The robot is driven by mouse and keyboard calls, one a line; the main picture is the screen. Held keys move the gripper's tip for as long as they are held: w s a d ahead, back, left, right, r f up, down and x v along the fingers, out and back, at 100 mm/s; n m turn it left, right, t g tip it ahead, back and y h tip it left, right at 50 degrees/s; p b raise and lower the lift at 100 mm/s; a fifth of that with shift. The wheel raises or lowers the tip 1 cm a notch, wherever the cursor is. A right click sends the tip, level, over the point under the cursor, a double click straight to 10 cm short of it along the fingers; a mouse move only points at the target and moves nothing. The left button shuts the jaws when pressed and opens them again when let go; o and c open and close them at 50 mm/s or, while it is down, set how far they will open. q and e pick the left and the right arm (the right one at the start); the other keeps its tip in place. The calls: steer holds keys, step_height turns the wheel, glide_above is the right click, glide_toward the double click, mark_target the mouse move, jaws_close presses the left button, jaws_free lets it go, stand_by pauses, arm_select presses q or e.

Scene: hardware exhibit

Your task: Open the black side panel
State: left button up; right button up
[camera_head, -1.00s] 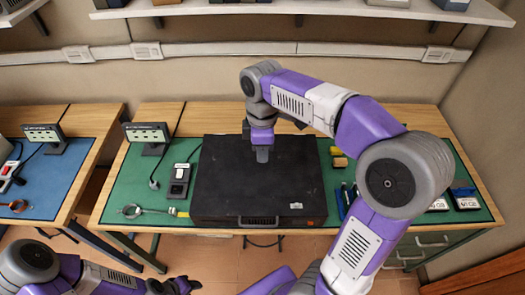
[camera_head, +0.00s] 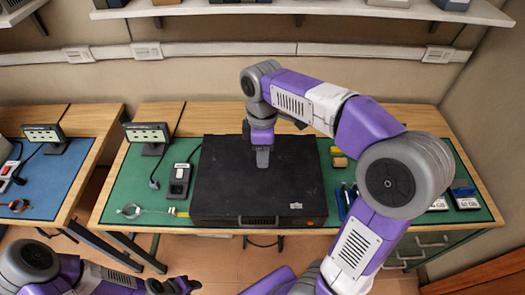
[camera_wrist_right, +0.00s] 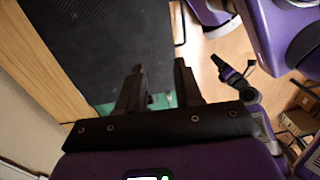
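The black side panel (camera_head: 235,185) is the flat upper face of a black case lying on the green mat. It looks closed, with a handle on its front edge. In the right wrist view the panel (camera_wrist_right: 100,40) fills the upper left. My right gripper (camera_head: 262,163) points down over the panel's upper middle. In the wrist view its two fingers (camera_wrist_right: 160,82) are apart with nothing between them. I cannot tell whether the fingertips touch the panel. My left gripper (camera_head: 176,287) is low at the bottom edge, away from the case, and its fingers are unclear.
The case rests on a wooden workbench with a green mat (camera_head: 125,188). A small meter (camera_head: 180,180) and a wrist strap (camera_head: 132,211) lie left of it. Small boxes (camera_head: 465,198) and tools lie to the right, partly behind my right arm. A shelf runs above.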

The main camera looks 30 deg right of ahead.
step_height(320, 180, up, 8)
steer(key=p, duration=0.2)
steer(key=shift+w+d+f, duration=0.2)
steer(key=shift+w+f, duration=0.05)
steer(key=shift+w, duration=0.05)
steer(key=shift+c, duration=0.5)
